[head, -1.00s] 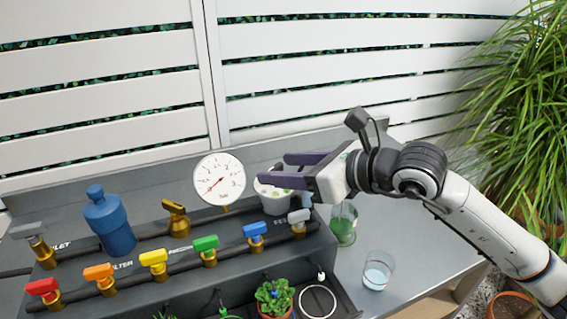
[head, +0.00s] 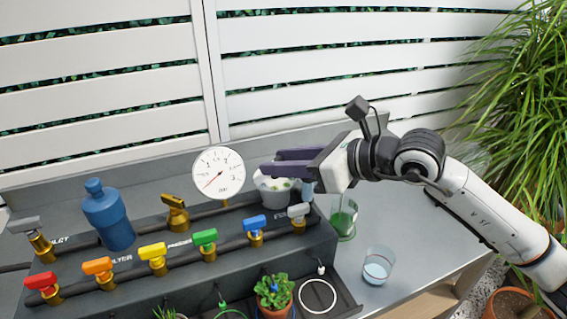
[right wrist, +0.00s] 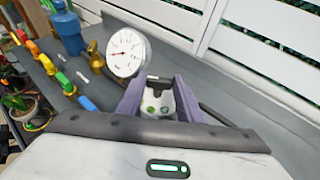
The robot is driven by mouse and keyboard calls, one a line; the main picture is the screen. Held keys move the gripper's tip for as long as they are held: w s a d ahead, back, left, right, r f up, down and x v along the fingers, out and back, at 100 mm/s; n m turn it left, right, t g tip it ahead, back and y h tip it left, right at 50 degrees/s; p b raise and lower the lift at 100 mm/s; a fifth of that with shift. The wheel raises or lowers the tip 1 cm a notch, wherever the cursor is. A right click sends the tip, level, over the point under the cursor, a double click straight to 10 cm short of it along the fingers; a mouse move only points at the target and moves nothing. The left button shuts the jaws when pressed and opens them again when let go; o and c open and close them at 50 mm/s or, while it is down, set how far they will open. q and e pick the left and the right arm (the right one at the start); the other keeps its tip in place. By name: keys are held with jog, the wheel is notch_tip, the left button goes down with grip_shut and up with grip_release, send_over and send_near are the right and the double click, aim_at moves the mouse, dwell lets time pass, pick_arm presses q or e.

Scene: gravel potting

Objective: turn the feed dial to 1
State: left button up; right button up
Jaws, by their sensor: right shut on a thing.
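The white round housing that I take for the feed dial (head: 277,200) stands at the right end of the dark valve bench, with green marks on its top. It also shows between my fingers in the right wrist view (right wrist: 158,102). My right gripper (head: 268,168) reaches in from the right over it, its purple fingers shut on its upper part. The dial's setting is too small and covered to read. My left gripper is not in view.
A white pressure gauge (head: 219,174) stands just left of my right gripper. A blue bottle-shaped filter (head: 108,218) and several coloured valve handles line the bench. A glass of green liquid (head: 343,221) and a clear glass (head: 378,266) stand to the right.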

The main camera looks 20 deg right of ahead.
jog(key=shift+w+d+f+n+g+y+b, duration=0.1)
jog(key=shift+d+f+n+g+y+b, duration=0.15)
jog(key=shift+n+g+y+b, duration=0.35)
jog(key=shift+w+n+g+y+b, duration=0.2)
jog(key=shift+n+g+y+b, duration=0.5)
jog(key=shift+n+g+y, duration=0.3)
jog(key=shift+w+d+n+g+y+b, duration=0.1)
jog(key=shift+n+g+y+b, duration=0.3)
jog(key=shift+n+g, duration=0.3)
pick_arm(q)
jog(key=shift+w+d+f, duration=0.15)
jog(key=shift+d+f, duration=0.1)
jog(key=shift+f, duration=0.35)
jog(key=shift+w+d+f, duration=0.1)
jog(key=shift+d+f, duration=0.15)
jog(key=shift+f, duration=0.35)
pick_arm(e)
jog(key=shift+w+r+n+g+y, duration=0.1)
jog(key=shift+n+g+y, duration=0.3)
jog(key=shift+n+g, duration=0.55)
jog(key=shift+n, duration=0.25)
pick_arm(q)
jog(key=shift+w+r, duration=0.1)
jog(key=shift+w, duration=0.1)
pick_arm(e)
jog(key=o, duration=1.1)
jog(key=shift+r, duration=0.1)
